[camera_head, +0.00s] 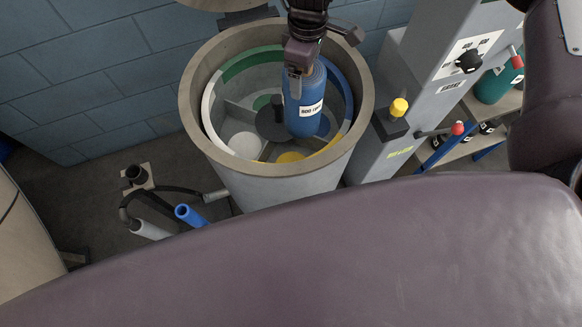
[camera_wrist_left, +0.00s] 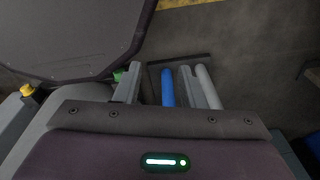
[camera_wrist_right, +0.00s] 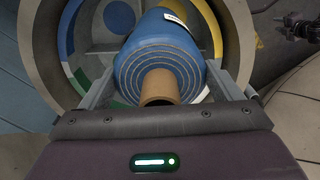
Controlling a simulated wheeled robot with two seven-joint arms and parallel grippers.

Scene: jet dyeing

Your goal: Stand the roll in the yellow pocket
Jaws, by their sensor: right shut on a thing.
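A blue roll (camera_head: 305,105) with a white label hangs upright or nearly so in my right gripper (camera_head: 297,80), which is shut on its upper part. In the right wrist view, the roll (camera_wrist_right: 160,45) shows its spiral end and brown core (camera_wrist_right: 159,87) between the fingers. It is over or inside the round vessel's (camera_head: 190,100) mouth, right of the central post; its depth is unclear. The yellow pocket (camera_head: 290,157) lies at the vessel's near side, in front of the roll, partly hidden by the rim. My left gripper (camera_wrist_left: 158,80) is open and empty, outside the head view.
The vessel also has green (camera_head: 250,62), blue and white (camera_head: 243,145) pockets around a dark central post (camera_head: 270,124). A grey machine column (camera_head: 400,125) with a yellow button stands right of it. Blue and grey pipes (camera_head: 187,214) stand at lower left.

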